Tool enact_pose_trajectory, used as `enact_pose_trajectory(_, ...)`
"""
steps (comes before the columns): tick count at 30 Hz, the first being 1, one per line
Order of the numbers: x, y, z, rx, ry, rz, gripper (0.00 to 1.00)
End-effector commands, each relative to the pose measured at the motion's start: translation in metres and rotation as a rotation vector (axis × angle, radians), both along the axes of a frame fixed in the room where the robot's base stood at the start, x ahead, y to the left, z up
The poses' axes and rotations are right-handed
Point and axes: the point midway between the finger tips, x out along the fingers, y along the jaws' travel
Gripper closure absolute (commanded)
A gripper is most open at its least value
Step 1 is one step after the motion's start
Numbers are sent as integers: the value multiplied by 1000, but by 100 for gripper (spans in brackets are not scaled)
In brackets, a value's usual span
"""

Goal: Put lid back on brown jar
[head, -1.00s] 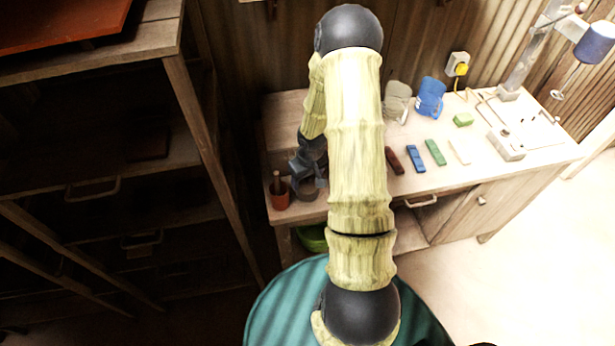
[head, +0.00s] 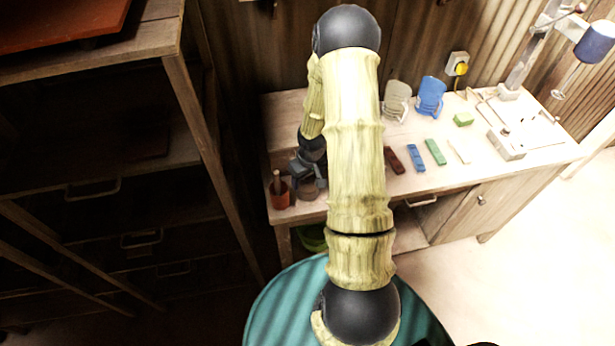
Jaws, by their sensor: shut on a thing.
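My gripper (head: 308,178) is low over the left front part of the workbench, partly hidden by my own arm. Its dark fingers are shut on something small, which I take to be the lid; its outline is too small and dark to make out. A brownish jar (head: 308,193) stands on the bench directly below the fingers, near the front edge. Its top is hidden by the gripper, so I cannot tell whether the lid touches the rim.
A red-brown pot (head: 281,199) with a stick in it stands close to the left of the jar. A dark shelf unit (head: 150,165) stands left.

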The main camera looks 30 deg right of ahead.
Motion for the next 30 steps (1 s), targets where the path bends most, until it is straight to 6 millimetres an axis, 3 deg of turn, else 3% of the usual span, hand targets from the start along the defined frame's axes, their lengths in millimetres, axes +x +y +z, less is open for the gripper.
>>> enact_pose_trajectory(22,0,0,0,0,0,0,56)
enact_pose_trajectory(23,0,0,0,0,0,0,32)
enact_pose_trajectory(24,0,0,0,0,0,0,24)
enact_pose_trajectory(27,0,0,0,0,0,0,8)
enact_pose_trajectory(30,0,0,0,0,0,0,8)
